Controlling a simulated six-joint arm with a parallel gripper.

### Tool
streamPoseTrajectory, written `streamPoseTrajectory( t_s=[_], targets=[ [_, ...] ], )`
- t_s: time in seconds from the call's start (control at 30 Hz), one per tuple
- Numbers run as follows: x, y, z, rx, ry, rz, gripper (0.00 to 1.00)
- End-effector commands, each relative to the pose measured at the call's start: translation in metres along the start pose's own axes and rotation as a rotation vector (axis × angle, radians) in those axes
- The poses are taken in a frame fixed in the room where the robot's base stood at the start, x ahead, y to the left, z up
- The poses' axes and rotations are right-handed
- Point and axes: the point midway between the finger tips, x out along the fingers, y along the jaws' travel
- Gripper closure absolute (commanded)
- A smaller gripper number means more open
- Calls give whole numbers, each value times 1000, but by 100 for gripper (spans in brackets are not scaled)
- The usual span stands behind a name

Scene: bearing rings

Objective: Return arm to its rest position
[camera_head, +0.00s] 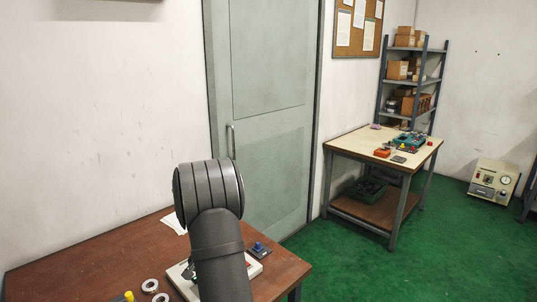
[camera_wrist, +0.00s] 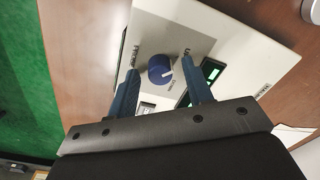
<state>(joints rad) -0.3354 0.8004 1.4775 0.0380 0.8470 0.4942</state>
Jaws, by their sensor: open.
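My gripper (camera_wrist: 160,57) is open in the wrist view, its two dark blue fingers spread apart with nothing held between them. A white device (camera_wrist: 215,45) with a blue knob (camera_wrist: 160,70) and green displays lies beyond the fingertips. The knob appears between the fingers; I cannot tell how far off it is. In the head view my arm covers most of the white device (camera_head: 177,278) and hides my gripper. Bearing rings (camera_head: 150,286) lie on the brown table (camera_head: 85,262), left of the device.
A yellow-topped item (camera_head: 129,296) is at the front. A door (camera_head: 265,120) stands behind. A second table (camera_head: 350,145) and a shelf (camera_head: 412,82) stand farther right across green floor.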

Motion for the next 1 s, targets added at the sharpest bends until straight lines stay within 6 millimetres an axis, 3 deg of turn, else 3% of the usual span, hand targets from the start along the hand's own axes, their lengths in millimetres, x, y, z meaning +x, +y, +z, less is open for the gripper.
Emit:
streamPoseTrajectory(
  t_s=[0.4, 0.87, 1.0],
  targets=[
    [0, 0, 1, 278, 9, 0, 53],
    [0, 0, 1, 329, 10, 0, 53],
    [0, 0, 1, 328, 10, 0, 26]
  ],
)
